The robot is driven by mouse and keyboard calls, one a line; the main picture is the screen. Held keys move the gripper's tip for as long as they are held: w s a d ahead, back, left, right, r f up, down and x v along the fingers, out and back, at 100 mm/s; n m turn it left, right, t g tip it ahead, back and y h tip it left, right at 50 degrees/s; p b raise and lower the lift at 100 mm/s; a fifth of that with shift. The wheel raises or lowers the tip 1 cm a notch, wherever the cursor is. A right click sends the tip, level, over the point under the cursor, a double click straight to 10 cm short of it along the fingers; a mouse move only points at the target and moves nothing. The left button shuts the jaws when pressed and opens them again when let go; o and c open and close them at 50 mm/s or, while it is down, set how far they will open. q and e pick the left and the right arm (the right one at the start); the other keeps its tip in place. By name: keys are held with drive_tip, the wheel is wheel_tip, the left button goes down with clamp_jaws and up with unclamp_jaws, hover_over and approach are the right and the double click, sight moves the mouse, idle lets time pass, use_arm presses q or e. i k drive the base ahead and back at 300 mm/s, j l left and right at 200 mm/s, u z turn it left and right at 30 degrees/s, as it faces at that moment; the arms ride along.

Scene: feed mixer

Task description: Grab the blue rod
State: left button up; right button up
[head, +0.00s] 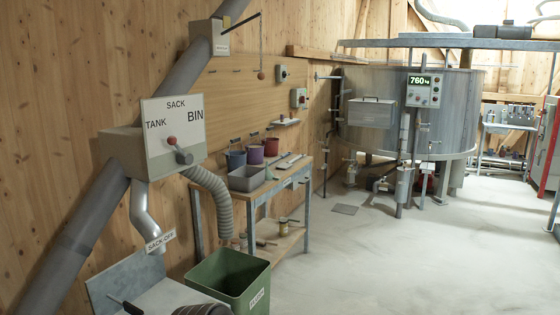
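I cannot make out a blue rod anywhere in the head view. The only clearly blue item is a small blue bucket (235,160) on the workbench, beside a purple bucket (255,155) and a red one (271,147). Neither of my grippers can be made out in this view.
The workbench (262,192) stands along the wooden wall, with a grey tray (246,179) on it. A green bin (231,277) stands in front. A large metal tank (450,112) is at the back. The pale floor (420,255) at the right is clear.

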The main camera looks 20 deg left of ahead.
sight(285, 155)
drive_tip(key=i+l+z, duration=0.1)
drive_tip(key=i, duration=0.35)
drive_tip(key=i+l+z, duration=0.15)
drive_tip(key=i, duration=0.3)
drive_tip(key=i+j+u, duration=0.15)
drive_tip(key=i, duration=0.35)
drive_tip(key=i+u, duration=0.2)
drive_tip(key=i, duration=0.3)
drive_tip(key=i+l+u, duration=0.15)
drive_tip(key=i, duration=0.35)
drive_tip(key=i+u, duration=0.2)
drive_tip(key=i, duration=0.35)
drive_tip(key=i+l+u, duration=0.15)
drive_tip(key=i, duration=0.3)
drive_tip(key=i+j, duration=0.15)
drive_tip(key=i, duration=0.3)
drive_tip(key=i+j, duration=0.1)
drive_tip(key=i, duration=0.35)
drive_tip(key=i+j+z, duration=0.1)
drive_tip(key=i, duration=0.35)
drive_tip(key=i+j, duration=0.25)
drive_tip(key=i, duration=0.15)
drive_tip(key=i+j, duration=0.15)
drive_tip(key=i, duration=0.3)
